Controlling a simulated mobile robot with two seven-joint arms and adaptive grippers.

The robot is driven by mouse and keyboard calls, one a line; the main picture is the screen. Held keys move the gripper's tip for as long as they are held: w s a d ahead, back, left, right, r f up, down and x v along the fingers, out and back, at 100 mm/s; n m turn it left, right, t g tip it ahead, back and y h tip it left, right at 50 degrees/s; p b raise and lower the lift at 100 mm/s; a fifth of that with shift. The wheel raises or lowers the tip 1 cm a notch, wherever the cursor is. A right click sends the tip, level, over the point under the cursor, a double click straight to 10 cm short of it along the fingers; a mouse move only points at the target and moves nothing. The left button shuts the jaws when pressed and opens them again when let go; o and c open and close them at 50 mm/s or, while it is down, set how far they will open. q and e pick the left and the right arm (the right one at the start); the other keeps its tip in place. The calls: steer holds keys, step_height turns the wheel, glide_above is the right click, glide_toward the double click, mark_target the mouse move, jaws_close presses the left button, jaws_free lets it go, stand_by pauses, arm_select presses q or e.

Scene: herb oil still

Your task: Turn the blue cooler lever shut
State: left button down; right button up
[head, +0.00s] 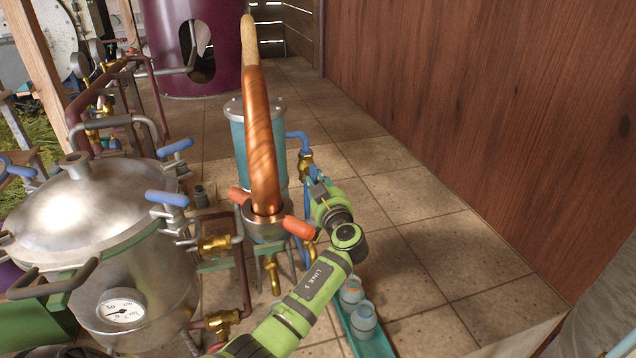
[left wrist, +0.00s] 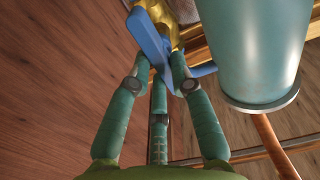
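The cooler is a teal cylinder (head: 238,145) with a copper pipe running down in front of it; its lower end also shows in the left wrist view (left wrist: 262,50). The blue cooler lever (left wrist: 152,48) sits on a brass valve (left wrist: 165,14) beside the cooler. My left gripper (left wrist: 163,70) has its green fingertips closed in against both sides of the lever. In the head view the left gripper (head: 318,188) is right of the cooler, just below a brass valve (head: 305,162) on blue pipe; its fingers and the lever are mostly hidden there. My right gripper is not in view.
A steel pot (head: 85,220) with blue-handled clamps and a gauge stands left. Orange handles (head: 299,227) stick out at the copper pipe's base, close to my left arm. A teal tray (head: 366,346) with jars lies below. Tiled floor is free toward the wooden wall (head: 480,100).

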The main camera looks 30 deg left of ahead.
arm_select(q)
steer(key=shift+f+m, duration=0.1)
steer(key=shift+m, duration=0.2)
steer(key=m, duration=0.6)
steer(key=f+m, duration=0.1)
steer(key=m, duration=1)
steer(key=shift+w+d+f+m, duration=0.1)
steer(key=shift+w+f+m, duration=0.05)
steer(key=shift+m, duration=0.25)
stand_by(0.4)
steer(key=c, duration=1.1)
jaws_free()
